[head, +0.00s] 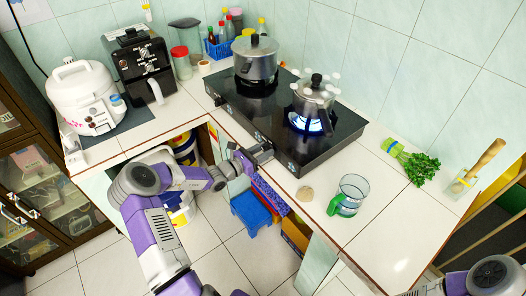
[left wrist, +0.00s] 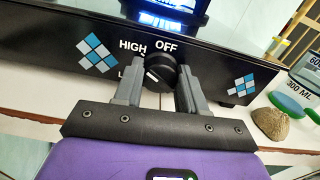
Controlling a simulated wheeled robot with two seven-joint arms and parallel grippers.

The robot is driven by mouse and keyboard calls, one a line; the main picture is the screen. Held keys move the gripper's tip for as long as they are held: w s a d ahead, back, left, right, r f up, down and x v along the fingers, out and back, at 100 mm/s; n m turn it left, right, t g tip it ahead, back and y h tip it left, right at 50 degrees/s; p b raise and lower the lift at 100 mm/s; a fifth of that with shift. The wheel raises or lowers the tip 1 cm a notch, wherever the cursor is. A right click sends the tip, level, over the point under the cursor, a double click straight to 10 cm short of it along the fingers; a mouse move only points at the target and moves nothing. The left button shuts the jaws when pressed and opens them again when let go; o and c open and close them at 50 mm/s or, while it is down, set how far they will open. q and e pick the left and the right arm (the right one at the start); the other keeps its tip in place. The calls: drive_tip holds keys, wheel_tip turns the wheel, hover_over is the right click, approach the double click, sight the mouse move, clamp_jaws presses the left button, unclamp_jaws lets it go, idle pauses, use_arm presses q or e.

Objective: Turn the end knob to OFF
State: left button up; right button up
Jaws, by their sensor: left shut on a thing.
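The black end knob (left wrist: 160,72) sits on the front panel of the gas stove (left wrist: 60,50), below the OFF label and beside HIGH. A pale mark shows on the left part of its face; the lower label is partly hidden. My left gripper (left wrist: 158,82) is shut on the knob, one finger on each side. In the head view my left gripper (head: 264,152) reaches the front edge of the stove and hides the knob. A blue flame (head: 311,123) burns under the smaller pot (head: 313,97), with white puffs above it. My right gripper is out of view.
A larger pot (head: 256,60) stands on the rear-left burner. A glass with a green handle (head: 349,195) and a brown lump (head: 305,193) rest on the counter right of my gripper. A blue stool (head: 252,212) stands below. Green herbs (head: 422,166) lie farther right.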

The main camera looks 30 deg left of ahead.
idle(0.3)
use_arm(q)
drive_tip(key=m, duration=0.3)
drive_tip(key=shift+d+p, duration=0.1)
drive_tip(key=shift+p, duration=0.3)
drive_tip(key=m, duration=0.2)
drive_tip(key=shift+m, duration=0.3)
drive_tip(key=m, duration=0.2)
drive_tip(key=shift+f+m+b, duration=0.1)
drive_tip(key=shift+m+b, duration=0.25)
drive_tip(key=shift+m, duration=0.05)
drive_tip(key=shift+m+b, duration=0.8)
drive_tip(key=shift+m, duration=1.1)
drive_tip(key=o, duration=1)
drive_tip(key=shift+s, duration=0.1)
